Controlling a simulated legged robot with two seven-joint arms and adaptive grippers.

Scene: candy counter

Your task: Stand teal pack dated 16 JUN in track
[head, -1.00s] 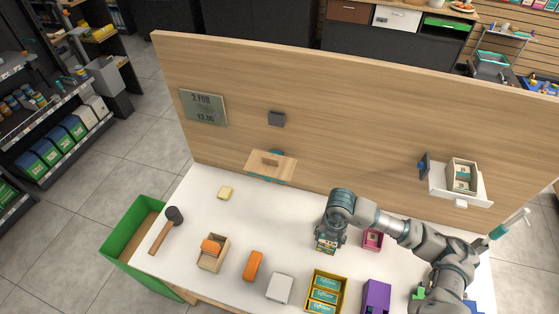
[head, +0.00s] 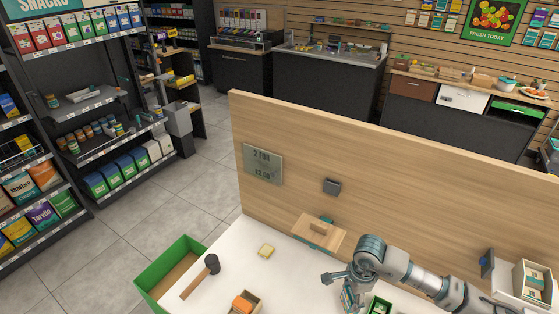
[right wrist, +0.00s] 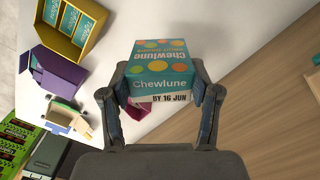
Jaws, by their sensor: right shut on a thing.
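A teal pack (right wrist: 162,85) marked Chewlune, with orange and yellow dots, fills the middle of the right wrist view. A white strip on it reads "BY 16 JUN". My right gripper (right wrist: 163,98) is shut on it, one finger on each side. In the head view my right gripper (head: 346,280) is over the white counter, near the wooden panel, and the pack (head: 347,298) shows partly below it. I cannot make out a track for certain. My left gripper is not in view.
A yellow crate (right wrist: 80,42) holds other teal packs beside a purple box (right wrist: 48,72). A white holder (head: 522,285) is at right.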

